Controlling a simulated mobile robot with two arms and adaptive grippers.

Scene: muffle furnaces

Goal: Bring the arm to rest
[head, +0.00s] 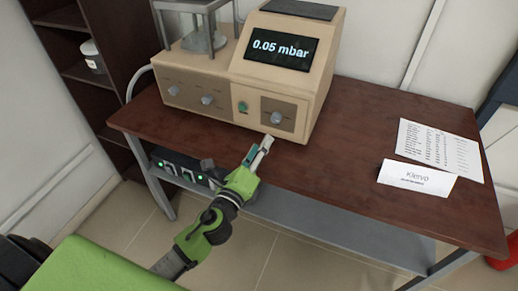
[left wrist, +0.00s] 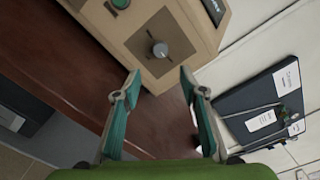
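My left arm reaches in from the lower left in the head view. Its gripper (head: 264,146) is near the front edge of the table, just in front of the beige device (head: 214,85). In the left wrist view my left gripper (left wrist: 159,76) is open, with a clear gap and nothing between its fingers. A grey knob (left wrist: 160,50) on the device's front panel lies beyond the fingertips, apart from them. The knob also shows in the head view (head: 277,118). My right gripper is not in view.
The device's display (head: 281,48) reads 0.05 mbar. A name card (head: 417,178) and a printed sheet (head: 440,148) lie on the brown table (head: 340,150) at right. A unit with green lights (head: 184,172) sits below the tabletop. Dark shelves (head: 88,75) stand at left.

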